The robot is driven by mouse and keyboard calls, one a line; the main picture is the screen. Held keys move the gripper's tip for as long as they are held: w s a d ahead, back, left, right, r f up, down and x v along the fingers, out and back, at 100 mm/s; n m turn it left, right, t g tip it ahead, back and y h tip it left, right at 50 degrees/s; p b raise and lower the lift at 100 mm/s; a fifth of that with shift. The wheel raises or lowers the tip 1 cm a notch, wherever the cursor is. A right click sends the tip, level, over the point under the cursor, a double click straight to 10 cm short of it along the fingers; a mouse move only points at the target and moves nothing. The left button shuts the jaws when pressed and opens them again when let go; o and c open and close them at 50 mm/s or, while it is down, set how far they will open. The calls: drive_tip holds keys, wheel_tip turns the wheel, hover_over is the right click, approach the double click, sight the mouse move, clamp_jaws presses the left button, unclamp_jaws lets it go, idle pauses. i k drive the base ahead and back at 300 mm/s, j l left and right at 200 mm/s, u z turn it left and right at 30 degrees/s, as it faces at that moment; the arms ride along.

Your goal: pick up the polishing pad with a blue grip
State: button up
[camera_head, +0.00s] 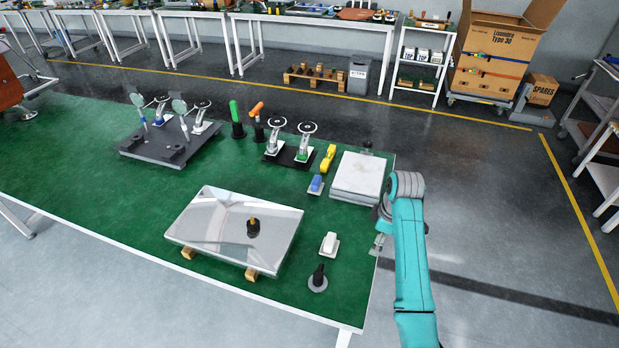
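A small pad with a blue grip (316,183) lies on the green table top, just left of a pale square block. My arm comes up from the bottom right, and my gripper (378,240) is at the table's right edge, largely hidden behind the teal arm. It is to the right of and nearer than the blue-gripped pad, apart from it. Its fingers are too small and covered to tell whether they are open or shut.
A pad with a white grip (329,242) and a round black-handled piece (318,278) stand nearer. A shiny panel (205,225) rests on wooden blocks to the left. A yellow piece (328,158) is behind the blue grip; the pale block (357,175) stands to its right.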

sight(316, 187)
drive_tip(key=i+j, duration=0.85)
drive_tip(key=i, duration=0.2)
